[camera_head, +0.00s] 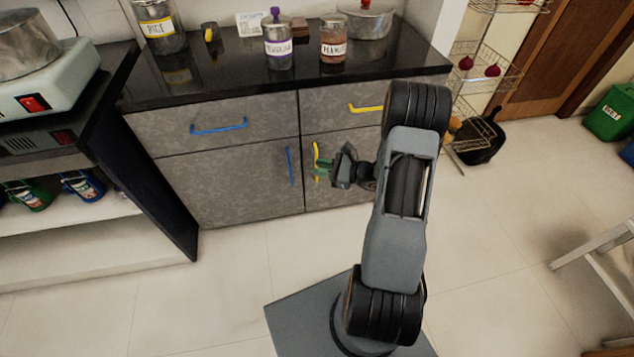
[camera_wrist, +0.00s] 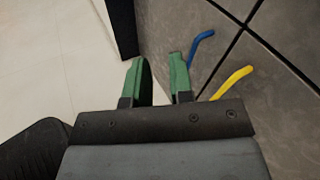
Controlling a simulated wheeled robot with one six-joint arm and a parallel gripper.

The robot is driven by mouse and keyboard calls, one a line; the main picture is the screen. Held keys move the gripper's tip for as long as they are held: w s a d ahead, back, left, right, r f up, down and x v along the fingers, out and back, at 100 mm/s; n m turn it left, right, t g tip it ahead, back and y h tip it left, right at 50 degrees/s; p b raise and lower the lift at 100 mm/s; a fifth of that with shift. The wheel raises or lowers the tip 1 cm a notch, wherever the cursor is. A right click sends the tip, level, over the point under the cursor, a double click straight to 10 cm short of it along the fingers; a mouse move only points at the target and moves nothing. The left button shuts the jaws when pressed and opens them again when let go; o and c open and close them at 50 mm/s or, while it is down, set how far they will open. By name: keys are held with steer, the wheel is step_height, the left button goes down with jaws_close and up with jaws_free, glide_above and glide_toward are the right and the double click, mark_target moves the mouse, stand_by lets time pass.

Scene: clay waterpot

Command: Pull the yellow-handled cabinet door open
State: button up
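The yellow-handled cabinet door (camera_head: 345,190) is the lower right door of the grey cabinet and looks shut, flush with the front. Its vertical yellow handle (camera_head: 316,153) stands near the door's left edge. My gripper (camera_head: 322,171) is at the handle's lower part, its green fingers pointing left. In the wrist view my gripper (camera_wrist: 160,82) is open, with an empty gap between the fingers. The yellow handle (camera_wrist: 231,83) lies to the right of both fingers there, outside the gap. I cannot tell whether a finger touches it.
A blue vertical handle (camera_head: 290,167) is on the left door, close to the fingertips. Drawers above have blue (camera_head: 219,127) and yellow (camera_head: 366,108) handles. Jars and a pot stand on the black counter (camera_head: 220,82). The floor (camera_head: 480,255) to the right is clear up to a stool (camera_head: 600,250).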

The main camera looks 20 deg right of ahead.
steer(key=d+f+m+t+h+b, duration=0.4)
steer(key=d+f+m+t+h, duration=0.35)
steer(key=f, duration=0.65)
steer(key=g+y+b, duration=0.2)
steer(key=b, duration=0.2)
glide_above(317, 180)
steer(key=shift+w+d+f+m+t+h, duration=0.1)
steer(key=shift+w+f+m+t+h, duration=0.05)
steer(key=shift+w+m+t+h, duration=0.15)
steer(key=shift+c, duration=0.3)
jaws_close()
